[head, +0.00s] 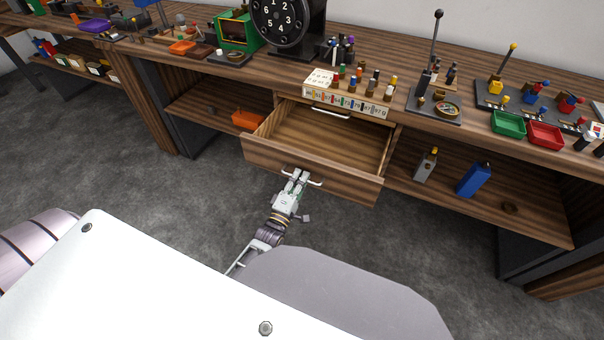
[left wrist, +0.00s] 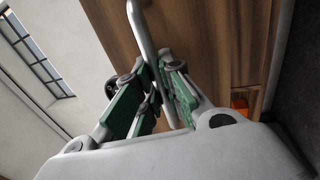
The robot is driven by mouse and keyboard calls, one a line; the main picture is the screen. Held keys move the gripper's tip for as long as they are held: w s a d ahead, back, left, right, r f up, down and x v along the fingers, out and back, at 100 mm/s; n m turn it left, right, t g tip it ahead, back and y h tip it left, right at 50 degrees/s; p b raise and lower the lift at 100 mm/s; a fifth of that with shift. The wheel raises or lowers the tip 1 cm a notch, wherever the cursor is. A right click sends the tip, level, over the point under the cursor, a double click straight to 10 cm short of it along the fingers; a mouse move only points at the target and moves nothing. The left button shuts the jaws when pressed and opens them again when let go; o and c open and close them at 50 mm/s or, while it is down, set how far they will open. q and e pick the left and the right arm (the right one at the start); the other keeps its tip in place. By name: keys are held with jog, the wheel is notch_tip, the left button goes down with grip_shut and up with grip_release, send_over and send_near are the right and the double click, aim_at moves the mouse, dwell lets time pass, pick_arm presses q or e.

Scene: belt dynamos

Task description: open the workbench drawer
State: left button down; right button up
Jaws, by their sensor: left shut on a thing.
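The workbench drawer (head: 330,179) is pulled out from under the bench top, and its inside looks empty. Its front carries a metal bar handle (head: 316,184), which also shows in the left wrist view (left wrist: 143,35). My left gripper (head: 298,175) is at the drawer front, its fingers shut on the handle. In the left wrist view the green-padded fingers (left wrist: 157,95) close around the bar, and wood is behind it. My right gripper is not in view.
The wooden workbench (head: 385,65) holds a dial (head: 287,20), a labelled rack (head: 345,97), a green tray (head: 508,124) and a red tray (head: 545,135). An orange bin (head: 247,120) and a blue bottle (head: 473,179) stand on the lower shelves. The grey floor before the drawer is clear.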

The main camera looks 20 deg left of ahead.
pick_arm(q)
jog(key=shift+s+f, duration=0.1)
jog(key=shift+s, duration=0.2)
jog(key=c, duration=1.5)
grip_release()
jog(key=shift+s+a+f, duration=0.1)
jog(key=shift+s+f, duration=0.25)
jog(key=shift+s, duration=1.6)
jog(key=shift+s+a+f, duration=0.1)
jog(key=shift+s+f, duration=0.3)
jog(key=shift+s, duration=1.55)
jog(key=shift+s+f, duration=0.35)
jog(key=shift+s, duration=1.6)
jog(key=shift+w, duration=0.1)
